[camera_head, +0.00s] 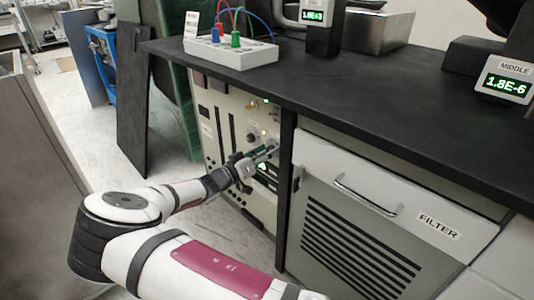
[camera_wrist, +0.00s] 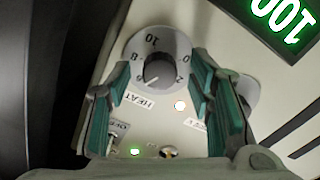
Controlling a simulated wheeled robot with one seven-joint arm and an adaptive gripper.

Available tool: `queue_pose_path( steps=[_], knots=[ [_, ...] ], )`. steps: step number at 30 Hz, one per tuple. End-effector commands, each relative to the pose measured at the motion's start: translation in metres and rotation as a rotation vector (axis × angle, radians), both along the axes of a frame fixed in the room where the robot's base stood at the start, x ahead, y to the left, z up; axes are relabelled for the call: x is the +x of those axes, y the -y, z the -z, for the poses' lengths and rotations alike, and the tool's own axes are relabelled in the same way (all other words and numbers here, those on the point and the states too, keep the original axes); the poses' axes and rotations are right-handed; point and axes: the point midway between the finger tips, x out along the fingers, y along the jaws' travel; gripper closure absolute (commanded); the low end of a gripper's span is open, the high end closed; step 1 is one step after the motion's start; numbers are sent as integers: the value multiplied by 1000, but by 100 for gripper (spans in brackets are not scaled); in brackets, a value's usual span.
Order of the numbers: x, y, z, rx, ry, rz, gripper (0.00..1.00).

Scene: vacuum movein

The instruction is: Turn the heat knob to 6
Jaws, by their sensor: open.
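My gripper (camera_wrist: 167,68) is open, with one green-padded finger to the left of the knob and one to the right. The knob shows between the fingertips; contact is not clear. In the head view my gripper (camera_head: 265,153) is at the front panel (camera_head: 213,120) under the counter, and the heat knob cannot be made out clearly.
A lit green display (camera_wrist: 290,22) is at the top right of the wrist view. Another knob (camera_wrist: 245,90) is partly behind the right finger. A toggle switch (camera_wrist: 115,130) and a green light (camera_wrist: 135,152) are below. The black counter (camera_head: 330,75) overhangs the panel; a FILTER cabinet (camera_head: 370,215) stands right.

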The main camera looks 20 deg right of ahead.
Motion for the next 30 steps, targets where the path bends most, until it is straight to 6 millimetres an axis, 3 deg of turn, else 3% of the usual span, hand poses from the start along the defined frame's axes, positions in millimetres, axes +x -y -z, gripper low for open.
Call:
queue_pose_path(
  steps=[18, 30],
  knots=[
    [-52, -91, 1, 1, -2, -3, 52],
    [-59, -102, 1, 1, -1, 0, 52]
  ],
)
